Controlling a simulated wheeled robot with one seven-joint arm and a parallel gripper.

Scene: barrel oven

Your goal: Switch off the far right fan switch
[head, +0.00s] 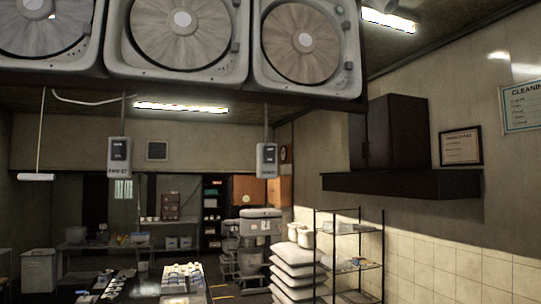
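Two grey switch boxes hang on thin rods below the fans in the head view. The other switch box (119,155) hangs further left. Whether either switch is on or off is too small to tell. Three large round fans (305,41) in white square frames line the top of the view; the left one is cut off. My gripper is not in view.
A pull cord with a white bar (36,177) hangs at the left. A dark wall shelf with a cabinet (398,132) is at the right. Below stand a wire rack (350,240), stacked sacks (293,268), a mixer (252,226) and a dark table (146,288). The air around the switches looks clear.

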